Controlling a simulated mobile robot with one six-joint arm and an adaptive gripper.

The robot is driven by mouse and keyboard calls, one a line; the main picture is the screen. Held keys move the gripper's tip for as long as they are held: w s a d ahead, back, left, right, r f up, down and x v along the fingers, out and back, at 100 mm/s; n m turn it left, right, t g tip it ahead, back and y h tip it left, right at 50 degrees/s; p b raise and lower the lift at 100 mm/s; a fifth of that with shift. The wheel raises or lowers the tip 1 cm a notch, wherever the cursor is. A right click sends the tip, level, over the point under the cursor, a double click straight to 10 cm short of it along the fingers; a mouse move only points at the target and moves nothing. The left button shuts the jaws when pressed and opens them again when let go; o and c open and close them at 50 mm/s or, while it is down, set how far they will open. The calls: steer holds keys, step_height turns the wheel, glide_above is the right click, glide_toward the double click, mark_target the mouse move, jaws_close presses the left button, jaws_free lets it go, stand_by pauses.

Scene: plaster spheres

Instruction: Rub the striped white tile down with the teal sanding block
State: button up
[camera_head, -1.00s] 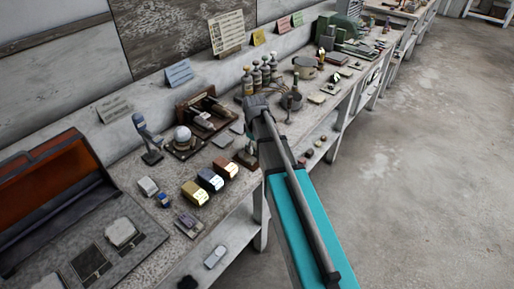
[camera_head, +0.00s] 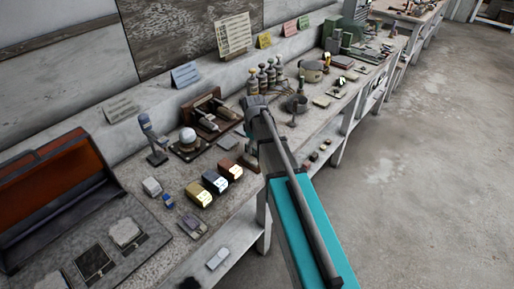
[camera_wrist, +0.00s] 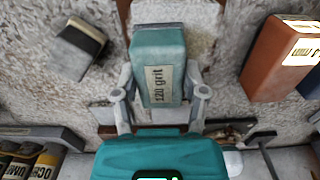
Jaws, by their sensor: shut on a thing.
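In the wrist view my gripper (camera_wrist: 158,95) is shut on the teal sanding block (camera_wrist: 158,48), with a finger on each side. The block's label reads "120 grit". A pale slab (camera_wrist: 200,14) shows partly behind the block's top end; I cannot tell whether it is the striped tile or whether the block touches it. In the head view a pale square piece (camera_head: 126,232) lies on the grey panel at the lower left; I cannot make out stripes on it.
Several coloured blocks (camera_head: 214,181) stand near the bench's front edge. A white sphere on a dark base (camera_head: 188,136), a wooden rack (camera_head: 210,117) and bottles (camera_head: 270,75) stand behind. In the wrist view an orange-brown block (camera_wrist: 277,55) is right, a dark block (camera_wrist: 80,42) left.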

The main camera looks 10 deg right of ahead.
steer(key=shift+w+a, duration=0.2)
stand_by(0.4)
steer(key=shift+s+d, duration=0.7)
steer(key=shift+s, duration=0.15)
steer(key=shift+s, duration=0.1)
steer(key=shift+s+d, duration=0.6)
steer(key=shift+s, duration=0.15)
steer(key=shift+w, duration=0.1)
steer(key=shift+w+a, duration=0.65)
steer(key=shift+w, duration=0.15)
steer(key=shift+w, duration=0.1)
steer(key=shift+w+a, duration=0.6)
steer(key=shift+w, duration=0.1)
